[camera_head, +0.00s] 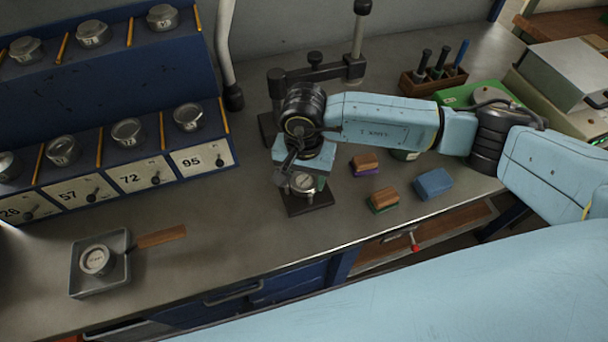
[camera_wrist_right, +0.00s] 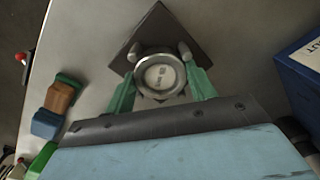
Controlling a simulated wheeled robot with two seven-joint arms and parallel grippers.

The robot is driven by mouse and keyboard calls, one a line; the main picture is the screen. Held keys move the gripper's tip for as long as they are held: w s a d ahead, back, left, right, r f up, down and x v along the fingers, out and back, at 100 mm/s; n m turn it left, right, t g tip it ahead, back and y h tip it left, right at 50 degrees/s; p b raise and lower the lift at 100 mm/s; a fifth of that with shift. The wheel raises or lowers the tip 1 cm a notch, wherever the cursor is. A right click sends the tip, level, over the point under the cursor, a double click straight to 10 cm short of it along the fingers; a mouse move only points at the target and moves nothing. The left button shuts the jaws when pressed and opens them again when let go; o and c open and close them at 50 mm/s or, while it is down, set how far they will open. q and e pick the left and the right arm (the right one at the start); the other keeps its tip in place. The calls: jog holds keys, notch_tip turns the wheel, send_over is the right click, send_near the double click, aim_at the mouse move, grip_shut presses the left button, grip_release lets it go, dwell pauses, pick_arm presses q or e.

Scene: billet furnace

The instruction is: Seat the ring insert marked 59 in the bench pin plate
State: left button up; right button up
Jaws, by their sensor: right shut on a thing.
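My right gripper (camera_head: 303,182) is over the bench pin plate (camera_head: 308,206), a dark square plate near the front of the bench. Its green fingers are shut on a round metal ring insert (camera_wrist_right: 160,75), with one finger on each side. The insert also shows in the head view (camera_head: 303,184), face up at the plate. The marking on its pale centre is too small to read. The plate (camera_wrist_right: 148,28) shows behind the insert in the wrist view. Its pins are hidden, and I cannot tell whether the insert touches the plate. My left gripper is out of view.
A blue rack (camera_head: 100,100) with several numbered lidded slots stands at the left. A grey tray (camera_head: 121,278) with a wooden handle holds another round metal piece (camera_head: 95,260). Brushes (camera_head: 382,200) and a blue block (camera_head: 433,184) lie right of the plate. A black stand (camera_head: 315,74) is behind.

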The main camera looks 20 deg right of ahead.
aim_at(304, 180)
jog(key=shift+f+b, duration=0.4)
jog(key=o, duration=1.1)
notch_tip(304, 180, up, 11)
jog(key=p, duration=0.5)
jog(key=shift+p, duration=0.35)
